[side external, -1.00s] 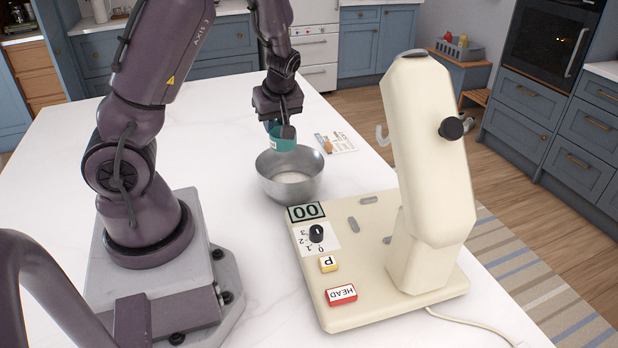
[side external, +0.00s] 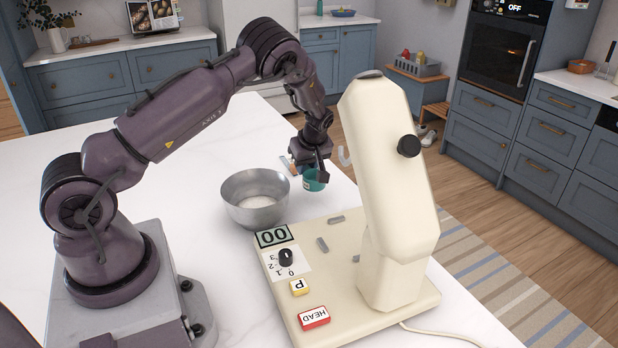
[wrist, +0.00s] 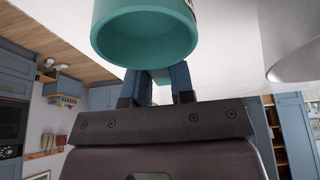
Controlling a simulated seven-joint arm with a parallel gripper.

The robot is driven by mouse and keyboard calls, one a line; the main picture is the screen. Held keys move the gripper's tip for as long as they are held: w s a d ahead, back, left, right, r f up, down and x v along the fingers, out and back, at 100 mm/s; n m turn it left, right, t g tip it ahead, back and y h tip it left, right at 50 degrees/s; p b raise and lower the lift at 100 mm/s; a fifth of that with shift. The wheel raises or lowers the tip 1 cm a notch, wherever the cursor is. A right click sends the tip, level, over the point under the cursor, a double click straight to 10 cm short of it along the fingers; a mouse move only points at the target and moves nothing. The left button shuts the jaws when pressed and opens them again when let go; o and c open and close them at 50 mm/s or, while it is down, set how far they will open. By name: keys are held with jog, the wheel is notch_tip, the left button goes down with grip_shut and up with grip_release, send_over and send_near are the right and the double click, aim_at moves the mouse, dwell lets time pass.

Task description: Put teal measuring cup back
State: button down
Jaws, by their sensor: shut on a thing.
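The teal measuring cup (side external: 313,181) is at my gripper (side external: 318,174), to the right of the steel bowl and beside the mixer head. My gripper is shut on the cup. In the wrist view the cup (wrist: 145,40) fills the top centre, and the gripper's fingers (wrist: 158,82) meet it from below. I cannot tell whether the cup touches the counter.
The steel bowl (side external: 255,205) with pale contents stands on the white counter (side external: 215,270). The cream stand mixer (side external: 390,180) with its base and buttons stands close on the right. A card lies partly hidden behind my gripper.

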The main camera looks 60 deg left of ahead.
aim_at(309, 177)
jog(key=shift+w+a+f, duration=0.25)
jog(key=shift+w+f, duration=0.15)
jog(key=shift+f, duration=0.15)
jog(key=shift+w+a+f, duration=0.1)
jog(key=shift+w+f, duration=0.05)
jog(key=shift+f, duration=1.6)
jog(key=shift+f, duration=0.15)
jog(key=c, duration=1)
grip_release()
jog(key=v, duration=1.2)
